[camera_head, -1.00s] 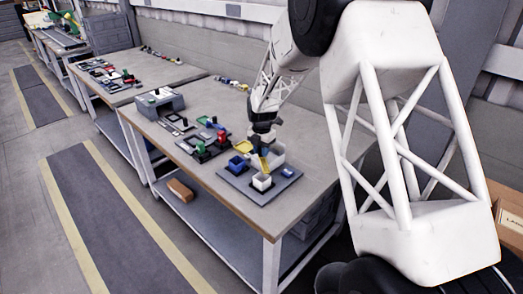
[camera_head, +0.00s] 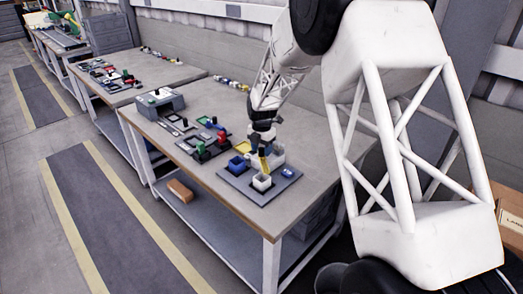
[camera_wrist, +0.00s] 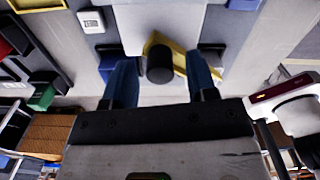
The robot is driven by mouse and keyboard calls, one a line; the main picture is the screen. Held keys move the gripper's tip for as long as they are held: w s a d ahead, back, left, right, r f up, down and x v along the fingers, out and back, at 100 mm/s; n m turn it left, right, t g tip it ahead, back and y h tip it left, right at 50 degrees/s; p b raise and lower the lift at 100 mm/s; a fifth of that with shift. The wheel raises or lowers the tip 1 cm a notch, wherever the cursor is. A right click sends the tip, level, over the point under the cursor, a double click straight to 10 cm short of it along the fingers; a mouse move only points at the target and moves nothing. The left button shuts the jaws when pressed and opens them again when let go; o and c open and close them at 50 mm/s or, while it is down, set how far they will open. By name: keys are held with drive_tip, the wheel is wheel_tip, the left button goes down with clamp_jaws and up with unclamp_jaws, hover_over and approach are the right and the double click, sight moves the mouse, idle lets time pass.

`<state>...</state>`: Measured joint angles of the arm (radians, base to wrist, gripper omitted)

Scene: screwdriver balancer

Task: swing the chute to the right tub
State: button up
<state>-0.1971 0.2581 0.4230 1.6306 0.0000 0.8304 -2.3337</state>
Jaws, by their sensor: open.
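The yellow chute (camera_head: 264,162) shows under my gripper in the head view, beside the white tub (camera_head: 262,183). The blue tub (camera_head: 238,163) stands to its left. In the wrist view the chute (camera_wrist: 153,45) lies at a slant, with a round black knob (camera_wrist: 160,65) in front of it. My gripper (camera_wrist: 161,78) has its two blue fingers apart, one on each side of the knob, with gaps showing between. In the head view my gripper (camera_head: 262,148) hides part of the chute. Whether the fingertips reach around the knob's height is unclear.
The tubs stand on a dark base plate (camera_head: 284,187) near the bench's front edge. A blue button-like piece (camera_head: 288,172) is at its right. A grey block (camera_head: 277,155) stands close behind my gripper. Green and red pieces (camera_head: 203,148) lie to the left. Bare bench (camera_head: 322,160) shows at right.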

drive_tip(key=shift+r, duration=3.5)
drive_tip(key=shift+s+d+r, duration=0.1)
drive_tip(key=shift+s+r, duration=0.05)
drive_tip(key=shift+r, duration=0.05)
drive_tip(key=s+d+r+m, duration=0.4)
drive_tip(key=s+r+m, duration=0.1)
drive_tip(key=s, duration=0.3)
drive_tip(key=s+d+r+m+t, duration=0.1)
drive_tip(key=s+d+r+m, duration=0.2)
drive_tip(key=s+r+m, duration=0.35)
drive_tip(key=s+d+r+m, duration=0.3)
drive_tip(key=s+d+r, duration=0.1)
drive_tip(key=s, duration=0.6)
drive_tip(key=s+d+m, duration=0.2)
drive_tip(key=s+m, duration=0.5)
drive_tip(key=s, duration=0.6)
drive_tip(key=s+d+f+m+t, duration=0.1)
drive_tip(key=s+d+m, duration=0.2)
drive_tip(key=s+m, duration=0.4)
drive_tip(key=s, duration=0.7)
drive_tip(key=shift+d+m+t, duration=0.25)
drive_tip(key=shift+m+t, duration=0.05)
drive_tip(key=shift+m, duration=0.05)
